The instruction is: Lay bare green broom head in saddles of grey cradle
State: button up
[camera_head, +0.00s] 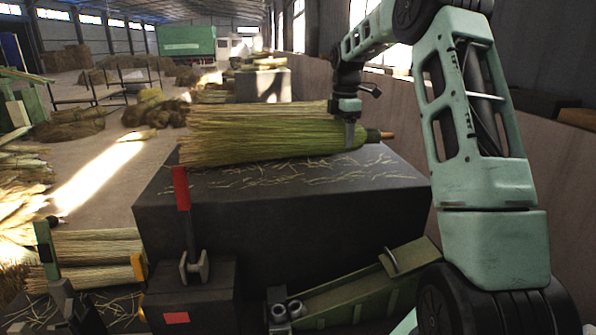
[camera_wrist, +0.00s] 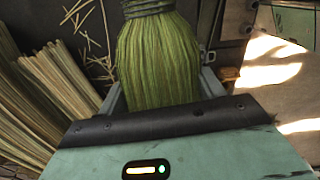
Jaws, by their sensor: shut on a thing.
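The green broom head (camera_head: 290,142) lies level above the dark bench top in the head view, brush end to the left and a short brown stub to the right. My gripper (camera_head: 350,132) is shut on it near the stub end. In the wrist view, the green bristles (camera_wrist: 157,65) run between the fingers of my gripper (camera_wrist: 165,90), with a dark band across their far end. I cannot tell whether the head touches the bench. I cannot make out the grey cradle and its saddles with certainty in either view.
The dark bench (camera_head: 290,215) has loose straws on top. A red-handled lever (camera_head: 181,190) stands at its front left. A green trough-like fixture (camera_head: 350,295) sits at front right. Straw bundles (camera_head: 95,245) lie at lower left. Pale straw (camera_wrist: 35,100) shows left in the wrist view.

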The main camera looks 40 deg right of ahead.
jog(key=shift+f+p, duration=2.3)
jog(key=shift+f, duration=2.5)
jog(key=o, duration=1.2)
jog(key=shift+f, duration=0.1)
jog(key=shift+f, duration=0.1)
jog(key=shift+b, duration=0.55)
jog(key=r+b, duration=0.2)
jog(key=r, duration=0.3)
jog(key=r+b, duration=0.2)
jog(key=r, duration=0.4)
jog(key=r+b, duration=0.2)
jog(key=r, duration=0.4)
jog(key=shift+a+r, duration=0.2)
jog(key=shift+a, duration=0.1)
